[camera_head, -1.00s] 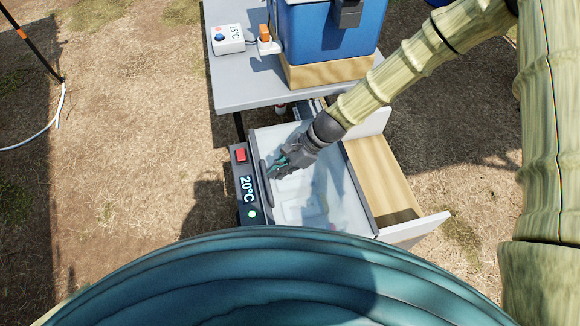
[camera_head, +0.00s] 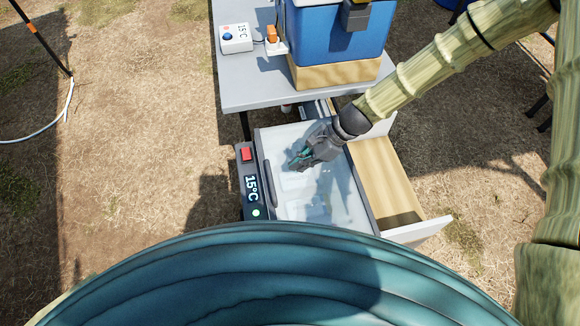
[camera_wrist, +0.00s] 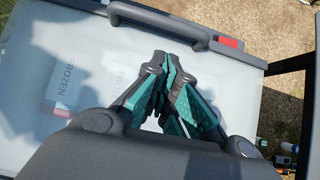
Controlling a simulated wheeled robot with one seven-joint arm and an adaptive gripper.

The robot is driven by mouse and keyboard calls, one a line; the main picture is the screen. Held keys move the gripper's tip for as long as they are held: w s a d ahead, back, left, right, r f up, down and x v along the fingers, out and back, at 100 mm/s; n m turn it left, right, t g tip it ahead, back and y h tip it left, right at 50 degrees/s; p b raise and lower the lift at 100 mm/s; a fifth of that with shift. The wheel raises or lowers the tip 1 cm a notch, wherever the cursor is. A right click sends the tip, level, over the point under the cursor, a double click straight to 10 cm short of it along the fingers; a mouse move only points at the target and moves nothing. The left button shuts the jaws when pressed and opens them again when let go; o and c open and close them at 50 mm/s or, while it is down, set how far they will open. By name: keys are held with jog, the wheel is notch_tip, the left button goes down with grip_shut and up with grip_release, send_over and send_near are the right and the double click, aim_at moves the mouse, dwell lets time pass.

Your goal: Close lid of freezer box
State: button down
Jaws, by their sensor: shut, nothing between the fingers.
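The freezer box (camera_head: 247,205) is in the middle of the head view, with its control panel along the left side. Its pale translucent lid (camera_head: 285,205) lies flat over the box and looks shut. A dark handle bar (camera_head: 267,172) runs along the lid's left edge; in the wrist view the handle (camera_wrist: 160,22) is at the top. My gripper (camera_head: 296,160) is over the lid, a little right of the handle. In the wrist view its teal fingers (camera_wrist: 172,68) are together and empty. I cannot tell whether they touch the lid. Labels reading "FROZEN" (camera_wrist: 70,75) show through it.
The box sits in a pulled-out drawer with a wooden section (camera_head: 385,185) and white front (camera_head: 420,230). Behind is a grey table (camera_head: 250,92) carrying a blue cooler (camera_head: 335,40) and a white temperature unit (camera_head: 236,38). Dry open ground (camera_head: 140,150) lies to the left.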

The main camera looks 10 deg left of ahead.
jog(key=v, duration=0.7)
jog(key=shift+d+r+b, duration=0.2)
jog(key=shift+r+b, duration=0.05)
jog(key=shift+b, duration=0.05)
